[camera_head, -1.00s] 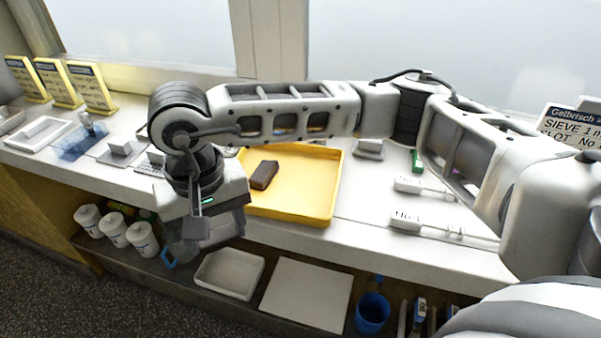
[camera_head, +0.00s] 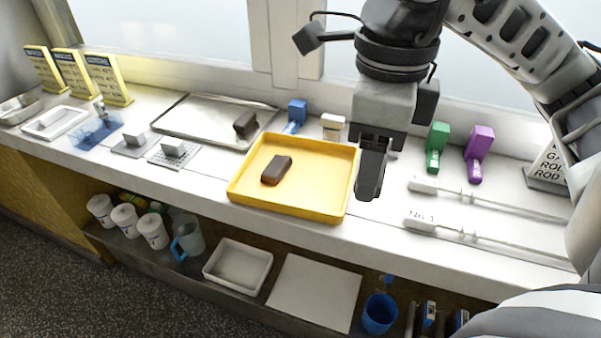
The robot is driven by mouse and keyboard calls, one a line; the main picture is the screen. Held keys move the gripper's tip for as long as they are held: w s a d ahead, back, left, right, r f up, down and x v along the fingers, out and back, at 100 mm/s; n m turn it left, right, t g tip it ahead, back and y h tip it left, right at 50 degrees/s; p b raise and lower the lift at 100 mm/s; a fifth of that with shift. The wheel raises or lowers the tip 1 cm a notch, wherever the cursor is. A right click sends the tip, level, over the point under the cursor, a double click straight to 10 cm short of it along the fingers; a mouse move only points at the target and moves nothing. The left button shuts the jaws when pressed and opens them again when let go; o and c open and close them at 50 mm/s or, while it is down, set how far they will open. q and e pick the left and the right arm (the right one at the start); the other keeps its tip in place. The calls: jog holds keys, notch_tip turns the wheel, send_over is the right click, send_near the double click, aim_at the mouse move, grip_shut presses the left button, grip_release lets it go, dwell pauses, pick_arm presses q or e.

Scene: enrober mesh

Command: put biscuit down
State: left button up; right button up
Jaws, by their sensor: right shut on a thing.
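A dark brown biscuit (camera_head: 276,170) lies in the yellow tray (camera_head: 240,193), left of its middle. Another dark biscuit (camera_head: 245,123) is at the right end of the metal tray (camera_head: 190,130) behind. My right gripper (camera_head: 369,190) points down at the right edge of the yellow tray. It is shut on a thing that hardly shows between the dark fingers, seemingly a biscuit. My left gripper is not in view.
Blue (camera_head: 297,112), green (camera_head: 438,140) and purple (camera_head: 478,148) tools stand along the back. Two white-handled rods (camera_head: 433,222) lie to the right. Small grey blocks stand left of the yellow tray. The yellow tray's right half is bare.

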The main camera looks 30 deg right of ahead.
jog(key=w+d+f, duration=0.2)
jog(key=w+f, duration=0.2)
jog(key=w, duration=0.5)
send_over(321, 181)
jog(key=f, duration=0.4)
jog(key=shift+s+f+p, duration=0.3)
jog(key=shift+s+f, duration=0.05)
jog(key=shift+s, duration=0.05)
jog(key=shift+w+f, duration=0.15)
jog(key=shift+f, duration=0.05)
jog(key=f, duration=0.3)
jog(key=shift+w+f, duration=0.15)
jog(key=shift+w, duration=0.15)
jog(key=shift+f, duration=0.25)
